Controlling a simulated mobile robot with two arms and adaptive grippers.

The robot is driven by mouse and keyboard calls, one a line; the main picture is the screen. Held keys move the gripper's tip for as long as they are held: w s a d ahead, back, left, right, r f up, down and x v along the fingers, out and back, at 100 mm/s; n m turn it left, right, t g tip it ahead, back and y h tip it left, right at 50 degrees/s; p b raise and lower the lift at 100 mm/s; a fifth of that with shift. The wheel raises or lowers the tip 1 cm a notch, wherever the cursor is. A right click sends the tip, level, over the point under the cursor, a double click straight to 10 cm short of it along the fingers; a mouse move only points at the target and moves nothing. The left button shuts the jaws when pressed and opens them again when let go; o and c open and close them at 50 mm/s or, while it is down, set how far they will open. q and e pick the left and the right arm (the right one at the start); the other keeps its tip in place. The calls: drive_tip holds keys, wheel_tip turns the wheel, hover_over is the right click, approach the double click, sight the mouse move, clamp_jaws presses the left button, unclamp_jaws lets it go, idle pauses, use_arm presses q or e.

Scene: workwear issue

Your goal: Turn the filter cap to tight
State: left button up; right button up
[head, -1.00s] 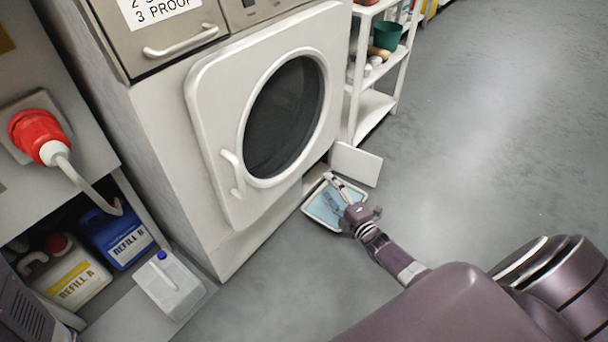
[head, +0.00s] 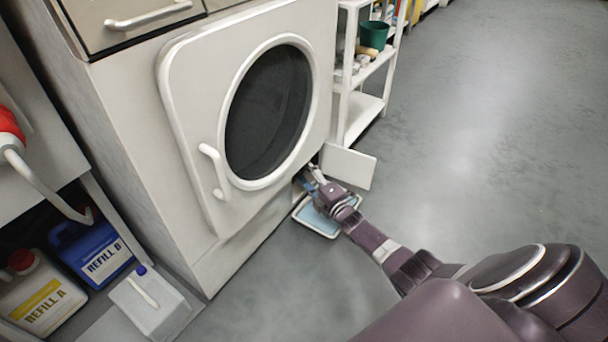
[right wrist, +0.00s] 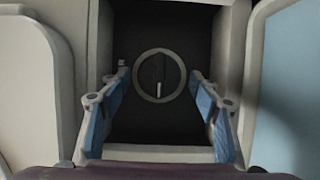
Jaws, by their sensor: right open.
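The filter cap (right wrist: 158,68) shows in the right wrist view as a round dark knob with a pale ring and a raised grip bar. A white mark sits at the bar's lower end. The cap lies at the back of a dark recess. My right gripper (right wrist: 158,76) is open, with one blue-padded finger on each side of the cap and apart from it. In the head view my right gripper (head: 314,180) reaches into the low opening of the white machine (head: 180,180), where the cap is hidden. My left gripper is out of view.
A small open flap (head: 348,168) stands beside the opening. A shallow tray with a light blue inside (head: 318,222) lies on the floor under my right wrist. A white shelf rack (head: 340,105) stands behind. Refill jugs (head: 95,250) are at lower left. The floor to the right is clear.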

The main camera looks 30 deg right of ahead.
drive_tip(key=shift+c, duration=0.3)
drive_tip(key=c, duration=1.1)
drive_tip(key=shift+r, duration=0.1)
